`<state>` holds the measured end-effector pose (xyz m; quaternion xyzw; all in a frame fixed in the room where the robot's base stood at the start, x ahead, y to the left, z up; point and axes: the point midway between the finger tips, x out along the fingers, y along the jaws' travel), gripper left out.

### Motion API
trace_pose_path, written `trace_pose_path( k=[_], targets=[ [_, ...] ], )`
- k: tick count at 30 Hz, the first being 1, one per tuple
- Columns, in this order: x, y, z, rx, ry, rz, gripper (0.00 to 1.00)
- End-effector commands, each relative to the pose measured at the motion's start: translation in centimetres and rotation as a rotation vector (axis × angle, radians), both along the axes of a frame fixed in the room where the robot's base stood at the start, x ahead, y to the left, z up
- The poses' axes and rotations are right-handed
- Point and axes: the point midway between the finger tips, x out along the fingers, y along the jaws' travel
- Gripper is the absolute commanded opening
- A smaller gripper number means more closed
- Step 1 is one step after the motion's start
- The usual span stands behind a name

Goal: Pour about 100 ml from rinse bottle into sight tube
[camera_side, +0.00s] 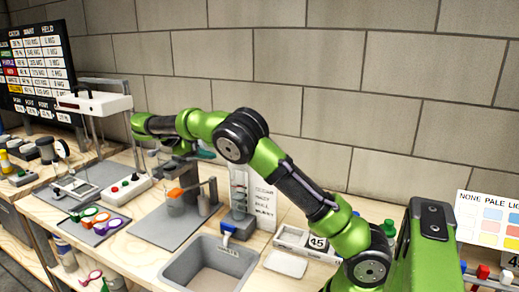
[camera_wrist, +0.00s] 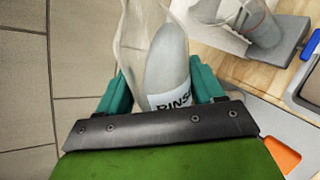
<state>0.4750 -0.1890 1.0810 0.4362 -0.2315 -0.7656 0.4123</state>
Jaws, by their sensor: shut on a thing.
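In the wrist view my gripper (camera_wrist: 163,88) has its teal fingers on both sides of the rinse bottle (camera_wrist: 168,62), a pale grey bottle with a partly visible "RINS" label. It is shut on the bottle. In the side view my gripper (camera_side: 204,152) is raised above the grey bench plate, left of the sight tube; the bottle is hard to make out there. The sight tube (camera_side: 239,186) appears to be the clear, marked upright tube beside a white printed card, with a blue tap below. No stream of liquid can be made out.
A grey basin (camera_side: 205,265) lies in front of the tube. An orange-topped stand (camera_side: 174,192) sits on a grey plate (camera_side: 150,228). A white tray (camera_side: 286,263) lies right of the basin.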

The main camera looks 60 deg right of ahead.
Motion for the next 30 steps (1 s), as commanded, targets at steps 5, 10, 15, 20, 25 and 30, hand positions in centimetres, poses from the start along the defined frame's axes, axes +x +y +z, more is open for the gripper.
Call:
trace_pose_path(
  k=[5,10,15,20,25,30],
  targets=[
    [0.04,-0.05,0.04,-0.001,-0.011,0.001,0.22],
    [0.06,-0.04,0.02,-0.001,-0.022,0.000,0.22],
    [0.08,-0.04,0.00,-0.001,-0.032,0.000,0.22],
    [0.10,-0.04,-0.03,-0.001,-0.042,0.000,0.22],
    [0.14,-0.05,-0.03,-0.001,-0.053,0.000,0.22],
    [0.18,-0.06,-0.04,-0.001,-0.061,0.000,0.22]
  ],
)
